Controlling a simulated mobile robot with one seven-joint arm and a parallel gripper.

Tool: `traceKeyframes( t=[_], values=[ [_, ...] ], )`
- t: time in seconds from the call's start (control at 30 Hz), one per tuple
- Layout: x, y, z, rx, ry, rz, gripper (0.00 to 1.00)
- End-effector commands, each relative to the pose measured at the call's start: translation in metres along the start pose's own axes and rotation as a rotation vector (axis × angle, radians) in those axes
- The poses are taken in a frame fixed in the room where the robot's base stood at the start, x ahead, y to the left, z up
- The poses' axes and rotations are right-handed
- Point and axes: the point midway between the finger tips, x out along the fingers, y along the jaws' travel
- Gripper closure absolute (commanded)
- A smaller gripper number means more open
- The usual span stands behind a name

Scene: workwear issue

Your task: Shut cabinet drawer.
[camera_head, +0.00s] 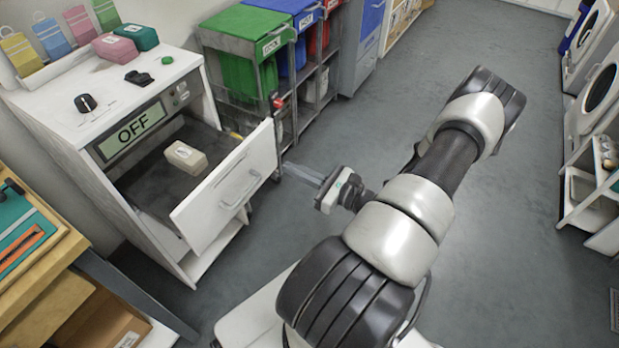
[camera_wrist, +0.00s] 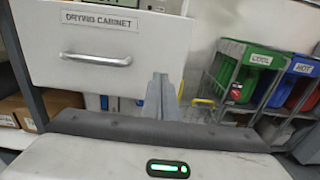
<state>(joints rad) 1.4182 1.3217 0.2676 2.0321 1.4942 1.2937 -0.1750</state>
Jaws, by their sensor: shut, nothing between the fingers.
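The white cabinet (camera_head: 135,110) stands at the left in the head view, with a panel reading OFF. Its drawer (camera_head: 222,187) is pulled open, and a beige block-like item (camera_head: 185,157) lies inside. In the wrist view the drawer front (camera_wrist: 95,65) carries a bar handle and a DRYING CABINET label. My gripper (camera_head: 290,168) is shut and empty, to the right of the drawer front in the head view. In the wrist view my fingers (camera_wrist: 161,85) overlap the right edge of the drawer front; whether they touch it I cannot tell.
A cart with a green bin (camera_head: 245,40) labelled COOL and a blue bin (camera_head: 292,15) stands behind the cabinet. A wooden bench with tools (camera_head: 25,235) is at the lower left. White machines (camera_head: 597,95) line the right side. Grey floor (camera_head: 400,75) between is clear.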

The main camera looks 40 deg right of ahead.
Motion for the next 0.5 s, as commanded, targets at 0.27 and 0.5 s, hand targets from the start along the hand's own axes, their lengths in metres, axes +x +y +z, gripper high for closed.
traceKeyframes(
  t=[0.27, 0.5],
  values=[
    [0.047, 0.000, -0.001, -0.001, 0.000, 0.002, 1.00],
    [0.059, 0.000, 0.000, -0.001, 0.001, 0.001, 1.00]
  ],
)
